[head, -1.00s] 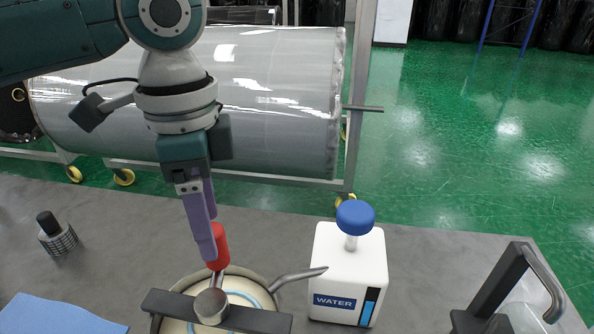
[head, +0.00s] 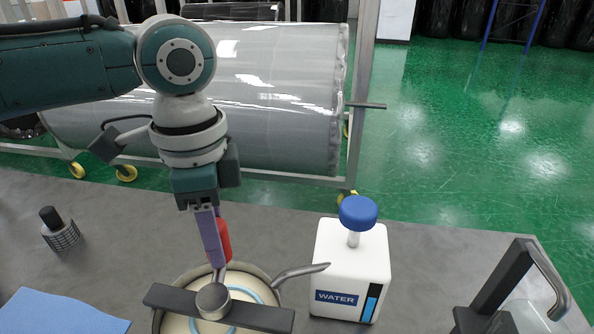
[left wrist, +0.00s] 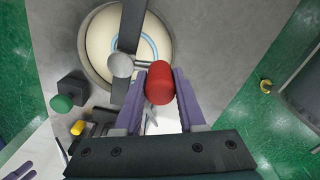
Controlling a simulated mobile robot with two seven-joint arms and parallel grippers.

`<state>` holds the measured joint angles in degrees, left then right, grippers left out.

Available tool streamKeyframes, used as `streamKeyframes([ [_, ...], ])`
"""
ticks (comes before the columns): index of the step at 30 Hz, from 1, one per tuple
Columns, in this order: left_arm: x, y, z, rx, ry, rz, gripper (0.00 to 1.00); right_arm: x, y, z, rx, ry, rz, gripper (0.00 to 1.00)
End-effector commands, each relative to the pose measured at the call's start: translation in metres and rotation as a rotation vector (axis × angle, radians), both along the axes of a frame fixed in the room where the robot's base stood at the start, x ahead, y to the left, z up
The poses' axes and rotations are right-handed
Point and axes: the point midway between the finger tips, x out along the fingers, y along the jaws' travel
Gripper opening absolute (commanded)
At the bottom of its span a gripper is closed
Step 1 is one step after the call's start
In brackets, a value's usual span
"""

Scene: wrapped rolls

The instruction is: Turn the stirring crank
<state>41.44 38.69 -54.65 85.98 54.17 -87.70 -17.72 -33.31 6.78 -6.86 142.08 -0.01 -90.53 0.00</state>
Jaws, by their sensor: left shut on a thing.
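The stirring crank has a red handle (head: 225,241) on a metal arm that joins a round metal hub (head: 213,301). The hub sits on a dark bar across a round pot (head: 266,279) with pale contents and a light blue ring. My left gripper (head: 217,247) reaches down from above with its purple fingers at the red handle. In the left wrist view the red handle (left wrist: 159,83) sits between the two fingers, which are shut on it. Small purple parts at the lower left corner of that view look like my right gripper (left wrist: 18,171); its jaws are unclear.
A white water container (head: 352,270) with a blue cap stands right of the pot, near the pot's handle. A dark frame (head: 500,285) is at the right, a blue cloth (head: 60,313) and a small black-topped jar (head: 59,229) at the left. A wrapped roll lies behind the table.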

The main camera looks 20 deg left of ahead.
Motion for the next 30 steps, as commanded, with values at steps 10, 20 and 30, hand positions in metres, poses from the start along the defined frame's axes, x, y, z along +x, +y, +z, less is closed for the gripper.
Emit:
streamKeyframes([
  [10, 0.0000, -0.0001, 0.0004, 0.000, 0.000, 0.000, 0.00, 0.0002, 0.0004, 0.0003, 0.001, -0.001, -0.001, 0.50],
  [20, 0.0000, -0.0002, 0.0006, 0.000, 0.000, -0.001, 0.00, 0.0003, 0.0004, 0.0004, 0.001, -0.001, 0.000, 0.50],
  [30, 0.0001, -0.0003, 0.0008, -0.001, -0.001, -0.001, 0.00, 0.0005, 0.0001, 0.0005, 0.000, -0.001, 0.000, 0.50],
])
